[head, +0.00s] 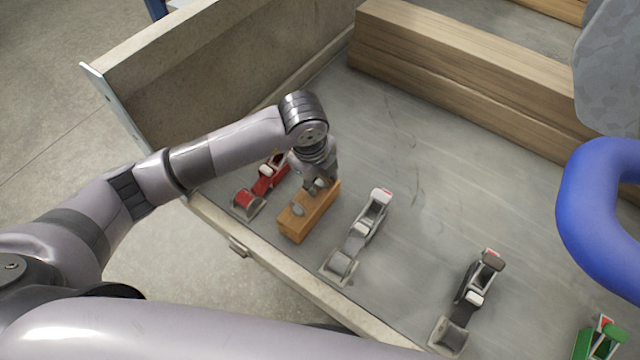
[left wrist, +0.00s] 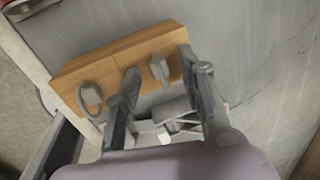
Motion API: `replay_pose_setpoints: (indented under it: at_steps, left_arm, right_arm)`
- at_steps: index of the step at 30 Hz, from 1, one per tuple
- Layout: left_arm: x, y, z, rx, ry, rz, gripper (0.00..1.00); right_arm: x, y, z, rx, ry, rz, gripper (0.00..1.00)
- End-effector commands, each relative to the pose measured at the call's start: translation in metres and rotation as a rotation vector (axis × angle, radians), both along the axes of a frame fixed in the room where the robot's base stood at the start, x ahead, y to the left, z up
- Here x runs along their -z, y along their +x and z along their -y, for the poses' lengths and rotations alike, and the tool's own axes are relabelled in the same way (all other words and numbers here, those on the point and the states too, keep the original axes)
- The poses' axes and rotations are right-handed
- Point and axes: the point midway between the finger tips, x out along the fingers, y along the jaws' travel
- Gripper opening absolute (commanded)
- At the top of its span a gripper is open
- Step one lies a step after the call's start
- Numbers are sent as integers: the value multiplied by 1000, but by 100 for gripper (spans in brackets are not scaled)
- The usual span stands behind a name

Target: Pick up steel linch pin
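A small orange-brown wooden block (head: 293,228) stands on the trailer bed near its front edge, under my left gripper (head: 318,187). It also shows in the left wrist view (left wrist: 75,72). Two grey steel linch pins sit on its top. One pin (left wrist: 90,97), also in the head view (head: 298,210), is outside the fingers, on the left. The other pin (left wrist: 159,69) lies between the fingers of my left gripper (left wrist: 162,66) in the left wrist view. The fingers are apart, with gaps on both sides of this pin. My right gripper is out of view.
A red ratchet strap (head: 262,185) lies close left of the block, and a grey one (head: 358,236) close right. A black one (head: 468,300) and a green one (head: 600,342) lie farther right. Wooden beams (head: 450,70) lie behind. The bed between is clear. A blue tube (head: 590,205) is at right.

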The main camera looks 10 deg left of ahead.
Motion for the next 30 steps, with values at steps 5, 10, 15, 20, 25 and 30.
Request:
replay_pose_setpoints:
  at_steps: [5,10,15,20,25,30]
  left_arm:
    - [0,0,0,0,0,0,23]
    - [-1,0,0,0,0,0,11]
    - [-1,0,0,0,0,0,0]
    - [-1,0,0,0,0,0,0]
    - [-1,0,0,0,0,1,0]
    - [-3,0,0,0,-1,0,0]
  right_arm:
    - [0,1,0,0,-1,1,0]
    - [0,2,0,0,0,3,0]
    - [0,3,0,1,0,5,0]
    - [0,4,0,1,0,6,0]
    - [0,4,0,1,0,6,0]
    - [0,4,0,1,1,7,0]
